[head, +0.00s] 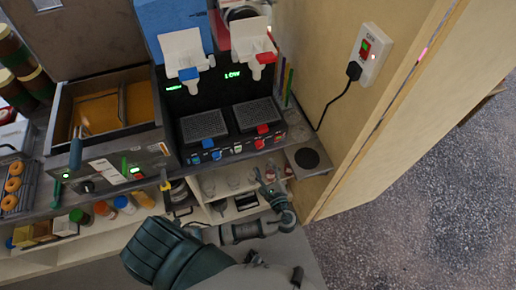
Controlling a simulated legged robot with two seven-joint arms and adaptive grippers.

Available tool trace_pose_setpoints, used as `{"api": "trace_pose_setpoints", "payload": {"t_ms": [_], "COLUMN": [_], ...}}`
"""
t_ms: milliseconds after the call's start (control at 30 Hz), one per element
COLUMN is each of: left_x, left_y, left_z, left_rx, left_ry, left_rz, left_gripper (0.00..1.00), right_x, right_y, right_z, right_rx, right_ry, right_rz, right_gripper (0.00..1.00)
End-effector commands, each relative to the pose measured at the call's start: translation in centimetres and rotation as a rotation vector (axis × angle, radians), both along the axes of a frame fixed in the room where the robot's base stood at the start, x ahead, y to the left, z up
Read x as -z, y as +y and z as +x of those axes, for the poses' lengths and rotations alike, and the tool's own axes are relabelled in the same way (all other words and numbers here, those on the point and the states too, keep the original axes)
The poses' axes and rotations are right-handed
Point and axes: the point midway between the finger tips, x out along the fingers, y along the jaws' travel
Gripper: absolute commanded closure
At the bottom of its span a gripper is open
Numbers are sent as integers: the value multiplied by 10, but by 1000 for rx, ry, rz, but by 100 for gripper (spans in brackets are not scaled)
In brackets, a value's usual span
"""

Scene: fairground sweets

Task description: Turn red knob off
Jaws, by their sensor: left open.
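A black drink machine stands on the counter with a blue tank and a red tank. On its front, below the right drip tray, are a red knob (262,129) and a second small red control (259,144) just under it. I cannot tell which way either is turned. My left gripper (265,178) is open and empty, below and slightly right of these red controls, in front of the counter edge. It appears apart from them. My right gripper is not in view.
Blue controls (208,143) sit on the machine's left half. A fryer (110,165) stands to the left. A wall outlet (370,50) with a plugged cord is at the right. Shelves with bottles and jars (122,204) lie under the counter. A dark round disc (307,158) lies on the counter's right end.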

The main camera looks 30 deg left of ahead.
Motion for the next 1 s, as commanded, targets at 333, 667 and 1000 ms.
{"api": "trace_pose_setpoints", "payload": {"t_ms": [333,667,1000], "left_x": [0,2,0], "left_y": [52,73,65], "left_z": [48,60,60], "left_rx": [1,2,1], "left_ry": [0,1,2], "left_rz": [3,-6,2], "left_gripper": [40,40,83], "right_x": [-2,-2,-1], "right_y": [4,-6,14], "right_z": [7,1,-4], "right_rx": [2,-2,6], "right_ry": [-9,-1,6], "right_rz": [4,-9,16], "right_gripper": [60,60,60]}}
